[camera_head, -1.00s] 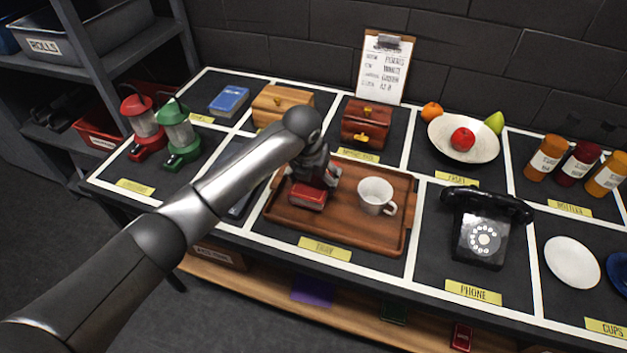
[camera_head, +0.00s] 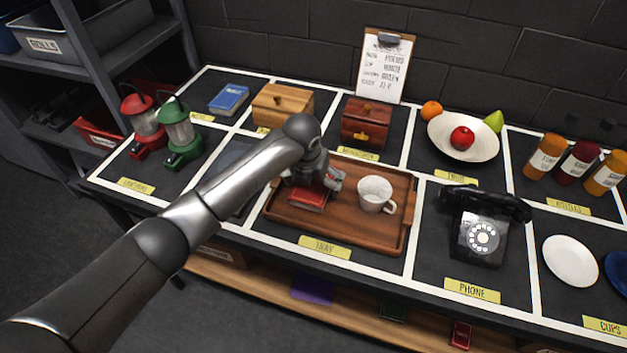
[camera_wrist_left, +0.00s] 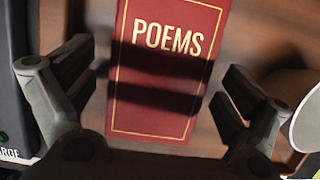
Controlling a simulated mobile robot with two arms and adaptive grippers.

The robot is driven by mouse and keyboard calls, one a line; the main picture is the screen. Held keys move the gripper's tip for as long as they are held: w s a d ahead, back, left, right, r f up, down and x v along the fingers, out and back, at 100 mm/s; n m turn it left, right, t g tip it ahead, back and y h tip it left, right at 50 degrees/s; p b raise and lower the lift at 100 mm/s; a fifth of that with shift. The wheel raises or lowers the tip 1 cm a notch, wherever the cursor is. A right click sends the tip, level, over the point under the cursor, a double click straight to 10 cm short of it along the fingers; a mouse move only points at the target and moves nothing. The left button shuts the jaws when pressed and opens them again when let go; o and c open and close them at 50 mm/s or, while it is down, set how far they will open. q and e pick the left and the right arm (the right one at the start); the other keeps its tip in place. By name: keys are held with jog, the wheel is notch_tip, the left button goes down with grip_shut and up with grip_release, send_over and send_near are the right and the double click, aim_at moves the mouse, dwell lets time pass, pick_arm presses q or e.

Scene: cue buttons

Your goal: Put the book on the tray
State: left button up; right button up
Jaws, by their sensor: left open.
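The red book (camera_head: 308,197), titled POEMS, lies on the wooden tray (camera_head: 370,237), at the tray's left part. It shows large in the left wrist view (camera_wrist_left: 165,50). My left gripper (camera_head: 316,184) is right over the book. In the left wrist view its fingers (camera_wrist_left: 158,85) are spread on either side of the book, with a gap to each side. The gripper hides the far part of the book in the head view. My right gripper is not in view.
A white cup (camera_head: 375,193) stands on the tray, right of the book. A black phone (camera_head: 482,230) sits right of the tray. Red and green lanterns (camera_head: 180,135) stand at the left, and a wooden box (camera_head: 282,105) is behind the arm.

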pick_arm(q)
jog(key=v, duration=1.2)
